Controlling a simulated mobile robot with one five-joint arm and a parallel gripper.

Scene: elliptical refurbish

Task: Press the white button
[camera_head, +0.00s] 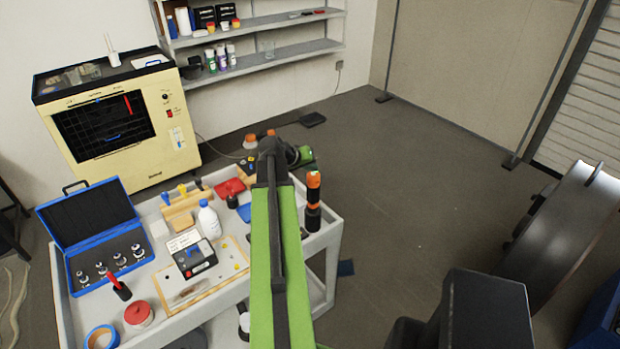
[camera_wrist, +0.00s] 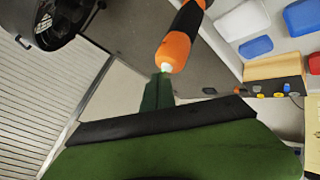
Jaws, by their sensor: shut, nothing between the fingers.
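An orange and black torch-like thing (camera_head: 313,190) stands upright at the cart's right edge in the head view. In the wrist view, its orange end (camera_wrist: 173,52) has a small white nub (camera_wrist: 165,68), which looks like the white button. My gripper (camera_head: 272,150) is at the far end of my green arm in the head view, seen from behind. In the wrist view my gripper's green tip (camera_wrist: 159,80) is shut and empty, right beside the white nub in the picture. I cannot tell whether they touch.
The grey cart (camera_head: 65,308) carries a blue open case (camera_head: 92,215), a white bottle (camera_head: 209,220), a black device (camera_head: 194,256) and a red tray (camera_head: 229,187). A beige heater (camera_head: 165,95) stands behind.

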